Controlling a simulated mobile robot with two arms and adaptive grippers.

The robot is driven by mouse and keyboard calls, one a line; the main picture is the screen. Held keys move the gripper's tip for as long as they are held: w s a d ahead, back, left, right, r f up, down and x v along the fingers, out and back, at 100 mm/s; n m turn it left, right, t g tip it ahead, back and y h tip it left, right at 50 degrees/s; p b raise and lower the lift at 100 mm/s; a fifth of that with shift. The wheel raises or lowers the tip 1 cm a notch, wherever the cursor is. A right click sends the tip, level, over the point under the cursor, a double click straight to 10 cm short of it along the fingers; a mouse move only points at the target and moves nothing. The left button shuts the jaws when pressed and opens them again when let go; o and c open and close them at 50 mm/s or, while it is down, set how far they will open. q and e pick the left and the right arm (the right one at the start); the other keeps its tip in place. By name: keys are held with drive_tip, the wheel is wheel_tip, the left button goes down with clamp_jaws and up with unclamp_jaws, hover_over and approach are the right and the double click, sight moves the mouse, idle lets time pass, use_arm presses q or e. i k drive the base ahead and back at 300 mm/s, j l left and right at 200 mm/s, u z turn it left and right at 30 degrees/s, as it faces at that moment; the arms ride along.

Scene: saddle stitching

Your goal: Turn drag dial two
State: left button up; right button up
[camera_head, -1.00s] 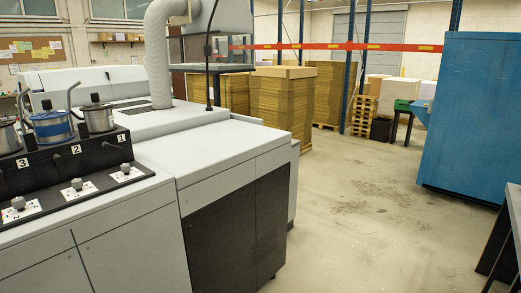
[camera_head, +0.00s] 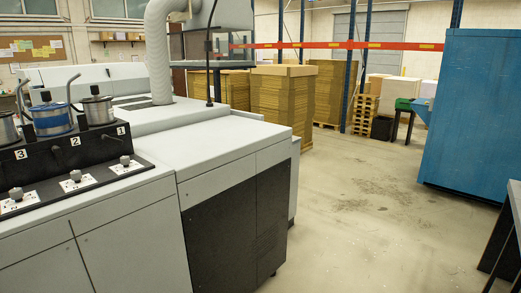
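The drag dial two (camera_head: 76,176) is a small grey knob on a white plate, on the machine's black sloped panel at the left. It is in line with the white label 2 (camera_head: 75,142). Similar dials stand either side of it, the dial (camera_head: 126,161) by label 1 and the dial (camera_head: 16,194) by label 3. A wire spool with a blue band (camera_head: 52,121) sits above label 2. Neither of my grippers shows in this view.
The grey machine (camera_head: 225,155) fills the left and middle. A blue cabinet (camera_head: 472,115) stands at the right, and a dark table edge (camera_head: 508,235) is at the lower right. Stacked cardboard (camera_head: 283,100) is behind. The floor (camera_head: 365,200) between is open.

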sight(76, 176)
drive_tip(key=u, duration=1.4)
